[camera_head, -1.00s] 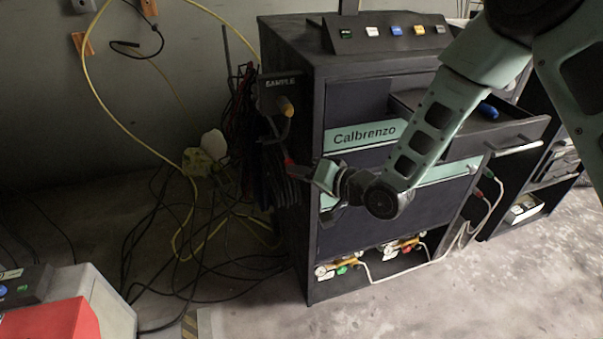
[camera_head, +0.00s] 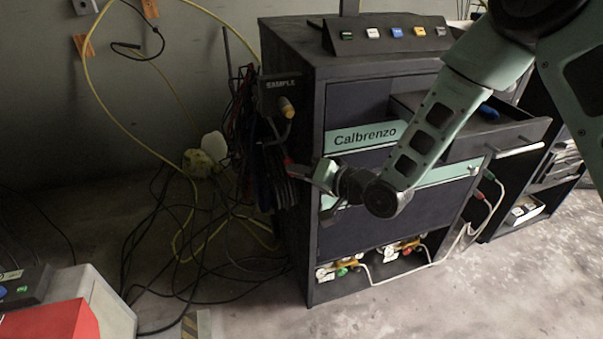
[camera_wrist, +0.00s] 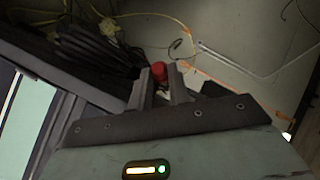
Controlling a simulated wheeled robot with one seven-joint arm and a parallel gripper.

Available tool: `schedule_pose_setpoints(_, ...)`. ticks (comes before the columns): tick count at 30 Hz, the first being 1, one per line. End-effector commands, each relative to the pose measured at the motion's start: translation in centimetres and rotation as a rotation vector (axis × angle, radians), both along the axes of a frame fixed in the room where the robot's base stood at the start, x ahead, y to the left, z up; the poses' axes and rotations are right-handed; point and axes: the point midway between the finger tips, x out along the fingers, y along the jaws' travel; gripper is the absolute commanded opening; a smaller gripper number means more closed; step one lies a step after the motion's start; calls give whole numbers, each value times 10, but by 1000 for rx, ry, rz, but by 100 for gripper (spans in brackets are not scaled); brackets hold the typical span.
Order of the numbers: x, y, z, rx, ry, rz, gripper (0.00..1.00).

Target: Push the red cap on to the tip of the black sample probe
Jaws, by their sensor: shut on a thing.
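The red cap (camera_wrist: 159,69) sits between the fingertips of my gripper (camera_wrist: 166,83) in the wrist view. The jaws are shut on it. In the head view my gripper (camera_head: 305,171) is beside the left side of the dark cabinet, pointing left, and the cap (camera_head: 289,161) shows as a small red spot at its tip. A box marked SAMPLE (camera_head: 281,86) is on the cabinet side above, with a tan-tipped part (camera_head: 287,107) and a bent grey tube below it. I cannot clearly pick out the black sample probe or its tip, nor tell whether the cap touches it.
Bundled dark cables (camera_head: 243,120) hang on the cabinet side close to my gripper. Loose black and yellow cables lie on the floor to the left. An open drawer (camera_head: 515,133) juts from the cabinet front. A red and grey machine (camera_head: 55,318) is at the lower left.

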Motion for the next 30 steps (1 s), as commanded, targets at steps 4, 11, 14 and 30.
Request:
schedule_pose_setpoints(4,2,1,0,0,0,0,0)
schedule_pose_setpoints(11,4,1,1,0,1,1,0)
schedule_pose_setpoints(14,6,2,1,0,0,0,0)
schedule_pose_setpoints(30,7,2,2,-1,0,-1,44)
